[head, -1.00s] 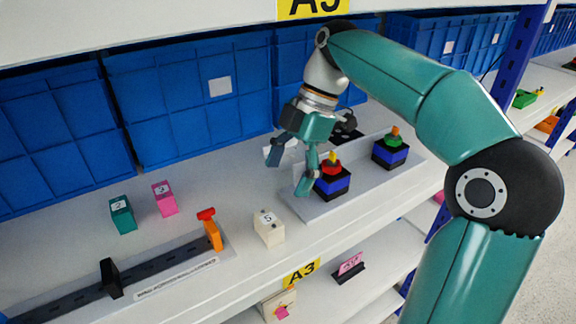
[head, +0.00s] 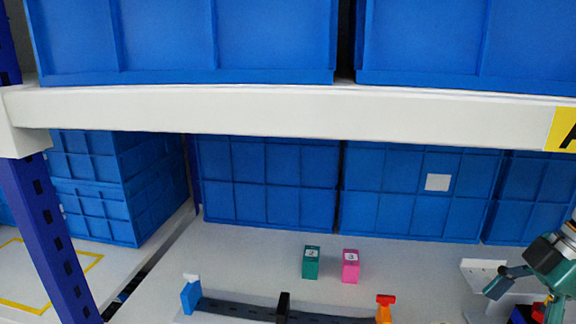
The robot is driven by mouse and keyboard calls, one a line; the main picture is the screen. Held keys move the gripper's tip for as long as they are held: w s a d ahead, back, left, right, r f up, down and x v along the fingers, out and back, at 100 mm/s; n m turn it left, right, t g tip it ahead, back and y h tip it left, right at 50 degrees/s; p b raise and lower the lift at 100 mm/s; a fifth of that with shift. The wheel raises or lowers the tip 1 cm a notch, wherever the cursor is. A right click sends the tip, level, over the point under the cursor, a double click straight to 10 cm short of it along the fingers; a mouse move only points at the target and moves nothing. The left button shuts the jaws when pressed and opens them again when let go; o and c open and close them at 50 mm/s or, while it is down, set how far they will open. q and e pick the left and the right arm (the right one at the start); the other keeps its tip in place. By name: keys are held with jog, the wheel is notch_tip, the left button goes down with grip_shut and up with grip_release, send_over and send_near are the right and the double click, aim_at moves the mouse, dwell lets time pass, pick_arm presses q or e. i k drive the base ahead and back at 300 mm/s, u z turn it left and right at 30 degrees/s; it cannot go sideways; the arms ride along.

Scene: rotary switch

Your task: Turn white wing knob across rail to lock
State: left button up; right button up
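A white wing knob (head: 191,278) sits on top of the blue post (head: 190,296) at the left end of a dark rail (head: 240,309). The knob is small here, so I cannot tell its exact angle to the rail. A black slider (head: 283,306) stands on the rail. A red knob (head: 386,299) tops the orange post (head: 384,313) at the rail's right end. My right gripper (head: 527,296) is at the right edge, its fingers apart, far from the white knob. Its far finger is partly cut off by the frame. My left gripper is not in view.
A teal block (head: 311,264) and a pink block (head: 350,267) stand behind the rail. A white bracket (head: 482,271) is beside my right gripper. Blue bins (head: 270,185) line the back, under an upper shelf edge (head: 280,112). A blue upright (head: 48,240) stands at left.

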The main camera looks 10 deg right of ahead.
aim_at(193, 276)
jog(key=k, duration=0.85)
